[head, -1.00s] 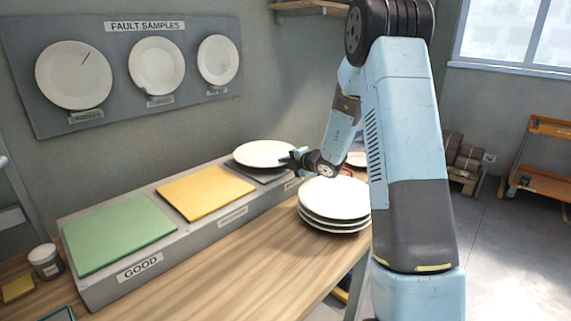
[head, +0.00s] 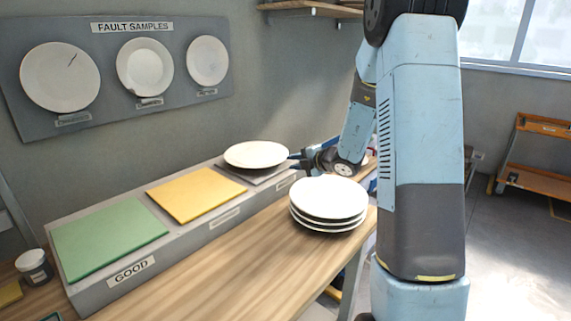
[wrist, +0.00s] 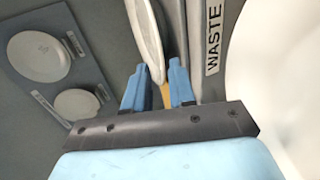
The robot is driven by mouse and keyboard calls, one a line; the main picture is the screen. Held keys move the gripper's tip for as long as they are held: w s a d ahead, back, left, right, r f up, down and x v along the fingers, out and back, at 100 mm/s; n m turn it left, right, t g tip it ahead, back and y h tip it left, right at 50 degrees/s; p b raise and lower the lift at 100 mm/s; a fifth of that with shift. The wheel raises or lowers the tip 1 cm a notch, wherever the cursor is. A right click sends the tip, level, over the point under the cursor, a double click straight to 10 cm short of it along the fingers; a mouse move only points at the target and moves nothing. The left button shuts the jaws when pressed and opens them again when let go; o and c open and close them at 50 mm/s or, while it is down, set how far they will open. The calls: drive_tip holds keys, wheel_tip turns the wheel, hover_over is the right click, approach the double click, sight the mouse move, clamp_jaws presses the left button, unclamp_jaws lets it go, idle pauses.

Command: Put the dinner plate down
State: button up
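The white dinner plate (head: 256,154) lies over the dark grey pad (head: 268,176) at the far end of the raised stand. It also shows nearly edge-on in the wrist view (wrist: 147,38). My gripper (head: 293,160) is at the plate's right edge. I see no finger closed on the plate. The WASTE label (wrist: 214,40) is beside it in the wrist view.
A stack of white plates (head: 328,200) stands on the wooden table (head: 245,262), close to my gripper. A yellow pad (head: 196,194) and a green pad (head: 108,240) lie on the stand, with a GOOD label (head: 131,270). The fault-samples board (head: 118,105) hangs behind.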

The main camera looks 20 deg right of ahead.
drive_tip(key=v, duration=0.2)
drive_tip(key=shift+s+d+r, duration=0.1)
drive_tip(key=shift+s+r, duration=0.05)
drive_tip(key=shift+s, duration=0.05)
drive_tip(key=shift+s+r, duration=0.2)
drive_tip(key=s+a+r+n+g, duration=0.3)
drive_tip(key=s+a+r+n, duration=0.25)
drive_tip(key=s+n, duration=0.5)
drive_tip(key=s+a+r+n+g, duration=0.5)
drive_tip(key=s+n, duration=0.3)
drive_tip(key=n, duration=0.6)
drive_tip(key=s+d+r+n+t+h, duration=0.1)
drive_tip(key=s+d+r+n+h, duration=0.1)
drive_tip(key=s+n, duration=0.7)
drive_tip(key=s+d+r+n+h, duration=0.2)
drive_tip(key=s+d+n+h, duration=0.2)
drive_tip(key=s+n, duration=0.5)
drive_tip(key=n+h, duration=0.1)
drive_tip(key=n, duration=0.4)
drive_tip(key=shift+s+d+t+h, duration=0.25)
drive_tip(key=shift+d+t+h, duration=0.05)
drive_tip(key=shift+t, duration=0.1)
drive_tip(key=shift+a, duration=0.15)
